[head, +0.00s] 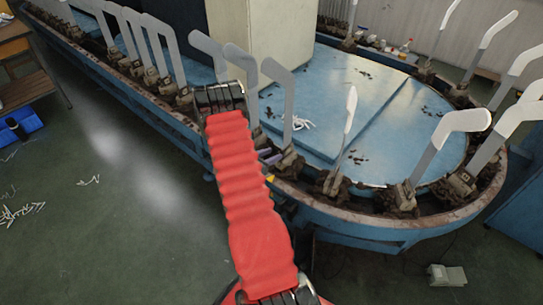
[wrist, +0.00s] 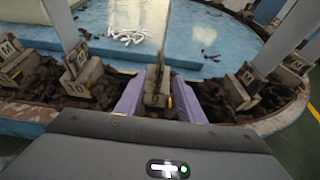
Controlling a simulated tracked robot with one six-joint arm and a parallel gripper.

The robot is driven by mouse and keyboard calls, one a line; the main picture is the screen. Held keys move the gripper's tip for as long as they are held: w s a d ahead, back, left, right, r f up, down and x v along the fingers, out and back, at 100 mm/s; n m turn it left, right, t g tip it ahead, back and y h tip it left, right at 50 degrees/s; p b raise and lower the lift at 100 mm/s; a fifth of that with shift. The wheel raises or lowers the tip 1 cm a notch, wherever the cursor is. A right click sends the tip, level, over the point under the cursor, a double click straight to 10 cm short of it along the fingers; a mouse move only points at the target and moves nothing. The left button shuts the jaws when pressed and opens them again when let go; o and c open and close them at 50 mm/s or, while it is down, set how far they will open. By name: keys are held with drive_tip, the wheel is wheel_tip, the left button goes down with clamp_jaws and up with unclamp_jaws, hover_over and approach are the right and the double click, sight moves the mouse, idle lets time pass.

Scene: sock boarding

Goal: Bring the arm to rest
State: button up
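My gripper (wrist: 159,88) shows in the wrist view as two lilac fingers standing apart, open, with nothing held between them. The gripper there is mostly hidden behind the arm; a small lilac piece shows just right of the sleeve. I cannot tell whether the fingers touch the block.
Grey leg-shaped boards (head: 284,100) ring the blue machine table (head: 390,110); several at the right carry white tops (head: 464,121). White socks (wrist: 128,35) lie on the table. A pale column (head: 265,40) stands behind. Green floor (head: 120,230) at left is mostly clear.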

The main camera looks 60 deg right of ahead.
idle(0.7)
drive_tip(key=s+a+f+m+g+y, duration=0.2)
drive_tip(key=s+a+m+g, duration=0.15)
drive_tip(key=s, duration=0.35)
drive_tip(key=s+a+r+m+g+y, duration=0.1)
drive_tip(key=s+a+r+m+y, duration=0.2)
drive_tip(key=a+r+m, duration=0.3)
drive_tip(key=a+r+m+t+y, duration=0.2)
drive_tip(key=a+r+t, duration=0.2)
drive_tip(key=a+r, duration=0.7)
drive_tip(key=w+a+r+m+t+y, duration=0.1)
drive_tip(key=a+r+m+t+y, duration=0.1)
drive_tip(key=a+r, duration=0.9)
drive_tip(key=w+a+r+m+t+y, duration=0.1)
drive_tip(key=a+r+t+y, duration=0.3)
drive_tip(key=a+r, duration=0.8)
drive_tip(key=a+m+t, duration=0.1)
drive_tip(key=a+t, duration=0.1)
drive_tip(key=a, duration=1)
drive_tip(key=shift+a+m, duration=0.35)
drive_tip(key=shift+c, duration=0.5)
